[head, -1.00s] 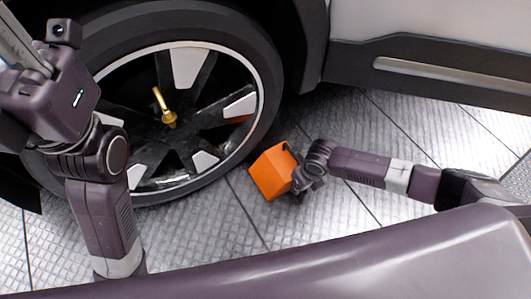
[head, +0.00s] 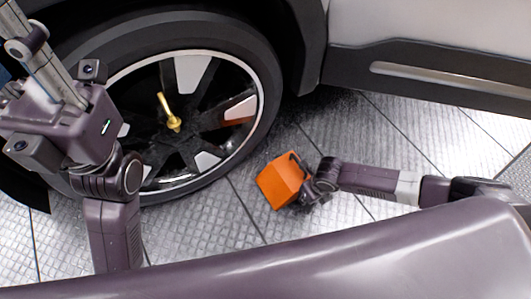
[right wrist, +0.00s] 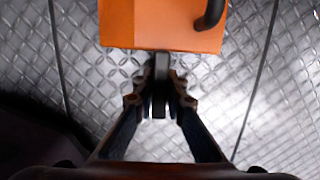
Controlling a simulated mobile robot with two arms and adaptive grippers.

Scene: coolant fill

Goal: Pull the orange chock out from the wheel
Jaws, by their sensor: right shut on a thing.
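The orange chock (head: 279,183) is a block with a black curved handle. It is on or just above the floor, right of the wheel's (head: 190,80) lower right edge, with a strip of floor showing between it and the tyre. My right gripper (head: 311,190) is at the chock's right side. In the right wrist view the chock (right wrist: 150,25) fills the top middle, with its black handle (right wrist: 212,14) at upper right. There my right gripper (right wrist: 160,88) is shut on a dark upright tab at the chock's near edge. My left arm is at left; its fingers are not visible.
A yellow valve-like piece (head: 172,122) sticks out at the wheel's middle. The car's dark sill (head: 440,82) runs above the floor at right. The patterned metal floor (head: 215,225) is clear around the chock.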

